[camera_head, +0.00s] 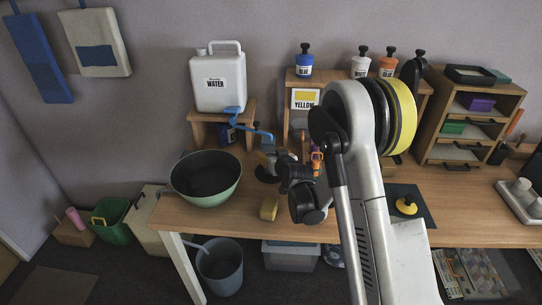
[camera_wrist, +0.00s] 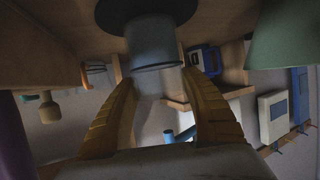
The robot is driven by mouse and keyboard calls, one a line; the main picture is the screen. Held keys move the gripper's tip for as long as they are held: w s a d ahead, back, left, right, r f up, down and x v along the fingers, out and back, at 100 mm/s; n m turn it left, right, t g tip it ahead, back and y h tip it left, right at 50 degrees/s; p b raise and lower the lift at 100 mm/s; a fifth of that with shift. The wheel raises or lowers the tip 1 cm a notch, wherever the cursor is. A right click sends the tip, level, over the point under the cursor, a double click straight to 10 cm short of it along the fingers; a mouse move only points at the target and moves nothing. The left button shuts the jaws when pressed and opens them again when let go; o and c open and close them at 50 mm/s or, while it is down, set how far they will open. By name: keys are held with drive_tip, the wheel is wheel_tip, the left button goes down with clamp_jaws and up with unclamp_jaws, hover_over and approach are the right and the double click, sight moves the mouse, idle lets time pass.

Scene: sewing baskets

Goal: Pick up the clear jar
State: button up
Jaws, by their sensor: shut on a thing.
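The clear jar (camera_wrist: 157,45) shows in the wrist view as a greyish see-through cylinder with a dark round end at the top of the picture. My gripper (camera_wrist: 157,78) has its two yellow ribbed fingers on either side of the jar and is shut on it. In the head view my arm reaches over the wooden table (camera_head: 450,185), and my gripper (camera_head: 268,163) is small and dark near the back of the table.
A green bowl (camera_head: 205,194) stands left of my gripper. A white water jug (camera_head: 219,82) stands on a small wooden stand (camera_head: 203,132) behind. A yellow block (camera_head: 269,208) lies near the front edge. A wooden drawer unit (camera_head: 466,152) stands right.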

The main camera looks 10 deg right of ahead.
drive_tip(key=shift+r, duration=0.45)
drive_tip(key=s, duration=0.7)
drive_tip(key=shift+s+d+f, duration=0.3)
drive_tip(key=shift+s+f, duration=0.05)
drive_tip(key=shift+s+r, duration=0.2)
drive_tip(key=shift+r, duration=0.1)
wheel_tip(320, 180, up, 13)
drive_tip(key=p, duration=0.5)
drive_tip(key=shift+r+p, duration=0.2)
drive_tip(key=shift+p, duration=0.2)
